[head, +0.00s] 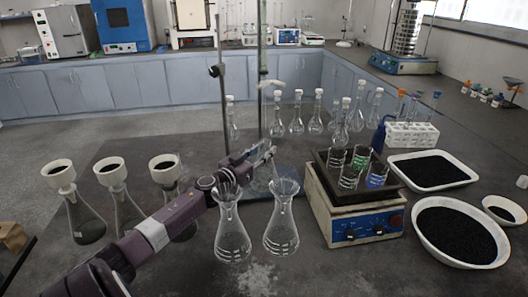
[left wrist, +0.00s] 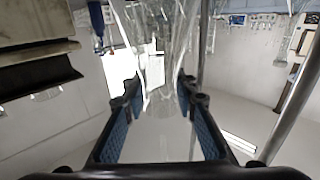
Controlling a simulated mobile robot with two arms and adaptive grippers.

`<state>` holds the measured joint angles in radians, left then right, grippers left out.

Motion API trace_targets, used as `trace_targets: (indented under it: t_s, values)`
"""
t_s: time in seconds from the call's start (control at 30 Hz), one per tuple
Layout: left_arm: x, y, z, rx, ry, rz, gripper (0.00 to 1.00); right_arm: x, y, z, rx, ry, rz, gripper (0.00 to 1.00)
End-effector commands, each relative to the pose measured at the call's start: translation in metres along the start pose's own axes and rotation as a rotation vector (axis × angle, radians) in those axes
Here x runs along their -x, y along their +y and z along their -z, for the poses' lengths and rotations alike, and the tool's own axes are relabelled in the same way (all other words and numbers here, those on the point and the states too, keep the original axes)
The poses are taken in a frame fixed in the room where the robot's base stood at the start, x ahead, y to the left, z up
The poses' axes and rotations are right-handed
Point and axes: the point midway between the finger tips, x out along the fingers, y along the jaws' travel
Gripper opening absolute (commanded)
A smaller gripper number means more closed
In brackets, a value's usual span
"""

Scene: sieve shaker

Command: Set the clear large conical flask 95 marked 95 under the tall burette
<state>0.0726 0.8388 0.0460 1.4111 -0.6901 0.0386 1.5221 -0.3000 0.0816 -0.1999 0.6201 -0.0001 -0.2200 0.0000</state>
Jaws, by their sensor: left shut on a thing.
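My left gripper (head: 262,160) reaches in from the left, beside the burette stand. In the left wrist view its fingers (left wrist: 160,105) are closed around a clear glass vessel (left wrist: 160,65), which looks like the conical flask. Its outline is faint in the head view, and no number on it can be read. The tall burette (head: 262,50) stands upright just behind the gripper, with a clamp (head: 272,84) partway up its stand. I cannot tell whether the vessel is directly beneath the burette tip. My right gripper is not in view.
Two clear conical flasks (head: 232,235) (head: 281,232) stand in front of the gripper. Flasks with white funnels (head: 117,175) stand left. A hotplate (head: 355,215) carrying small beakers is right, with trays of black grains (head: 460,235) beyond. Stoppered flasks (head: 297,118) line the back.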

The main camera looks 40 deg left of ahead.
Motion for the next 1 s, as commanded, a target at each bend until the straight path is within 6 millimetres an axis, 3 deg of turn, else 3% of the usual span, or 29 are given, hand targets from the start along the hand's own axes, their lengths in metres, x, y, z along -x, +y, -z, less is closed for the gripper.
trace_targets:
  t_s: [0.13,0.17,0.33,0.73,1.0]
  values:
    - [0.000,0.000,-0.001,0.001,-0.002,0.000,0.00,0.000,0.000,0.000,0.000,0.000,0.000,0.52]
    - [0.001,0.000,-0.003,0.001,-0.004,0.000,0.27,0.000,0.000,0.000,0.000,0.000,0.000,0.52]
    - [0.001,0.000,-0.002,0.001,-0.004,0.001,0.46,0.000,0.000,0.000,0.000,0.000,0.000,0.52]
    - [0.005,-0.001,-0.003,0.001,-0.004,0.001,0.46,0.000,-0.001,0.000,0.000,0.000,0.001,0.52]
    - [0.036,0.000,-0.003,0.000,-0.006,-0.001,0.46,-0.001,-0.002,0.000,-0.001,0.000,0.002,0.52]
